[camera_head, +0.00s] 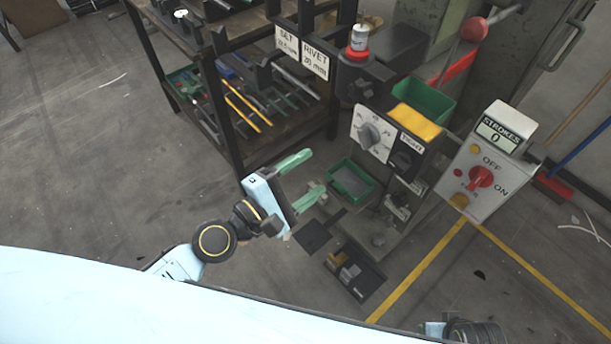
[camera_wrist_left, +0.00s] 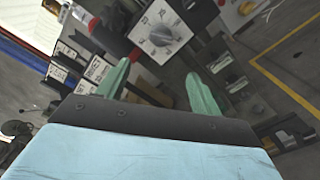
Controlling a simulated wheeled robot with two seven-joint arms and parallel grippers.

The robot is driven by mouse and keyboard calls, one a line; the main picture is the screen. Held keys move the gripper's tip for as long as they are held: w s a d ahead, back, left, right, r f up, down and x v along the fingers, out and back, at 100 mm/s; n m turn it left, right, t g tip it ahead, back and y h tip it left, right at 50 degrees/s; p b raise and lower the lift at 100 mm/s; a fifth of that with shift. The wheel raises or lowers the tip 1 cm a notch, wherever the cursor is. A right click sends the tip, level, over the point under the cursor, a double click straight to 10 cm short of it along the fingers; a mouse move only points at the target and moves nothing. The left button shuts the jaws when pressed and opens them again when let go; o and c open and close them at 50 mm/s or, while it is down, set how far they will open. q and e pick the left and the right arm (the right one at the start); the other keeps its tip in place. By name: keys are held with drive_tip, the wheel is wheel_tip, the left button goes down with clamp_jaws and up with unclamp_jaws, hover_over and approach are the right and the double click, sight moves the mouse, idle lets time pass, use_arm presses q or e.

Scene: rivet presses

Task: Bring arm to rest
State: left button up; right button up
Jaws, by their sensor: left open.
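My left gripper (camera_head: 308,176) has two green fingers spread apart with nothing between them. It hangs in the air in front of the rivet press, left of the small green bin (camera_head: 349,180). In the left wrist view the open fingers (camera_wrist_left: 160,88) point toward the press, with its white dial panel (camera_wrist_left: 160,33) beyond them. The dial panel also shows in the head view (camera_head: 372,133). A bit of my right arm shows at the bottom edge of the head view; its gripper is not visible.
A control box (camera_head: 484,165) reads STROKES 0 and has a red OFF/ON switch. A dark tray (camera_head: 355,272) with small parts lies below the press. A tool rack (camera_head: 235,95) stands at the left. A yellow floor line (camera_head: 415,272) runs at the right. Open floor lies left.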

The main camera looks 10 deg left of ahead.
idle(0.4)
use_arm(q)
drive_tip(key=s+a+f+m+g+y, duration=0.2)
drive_tip(key=s+f+m+g, duration=0.1)
drive_tip(key=f+m, duration=0.35)
drive_tip(key=s+a+f+m+g+y, duration=0.2)
drive_tip(key=f+m+g, duration=0.1)
drive_tip(key=f+m, duration=0.4)
drive_tip(key=s+a+f+m+g+y, duration=0.6)
drive_tip(key=s+a+f+y, duration=0.2)
drive_tip(key=s+a+f, duration=0.6)
drive_tip(key=s+r+p, duration=0.2)
drive_tip(key=s+p, duration=0.5)
drive_tip(key=p, duration=0.5)
drive_tip(key=s+d+r+g+h+p, duration=0.1)
drive_tip(key=s+r+p, duration=0.2)
drive_tip(key=s+p, duration=0.5)
drive_tip(key=p, duration=0.5)
drive_tip(key=shift+s+d+g, duration=0.3)
use_arm(e)
drive_tip(key=s+a+r+g, duration=0.1)
drive_tip(key=s+r, duration=0.1)
drive_tip(key=s, duration=0.7)
drive_tip(key=s+r, duration=0.1)
drive_tip(key=s, duration=0.8)
drive_tip(key=shift+s+a+r+g+y, duration=0.35)
drive_tip(key=shift+g+y, duration=0.05)
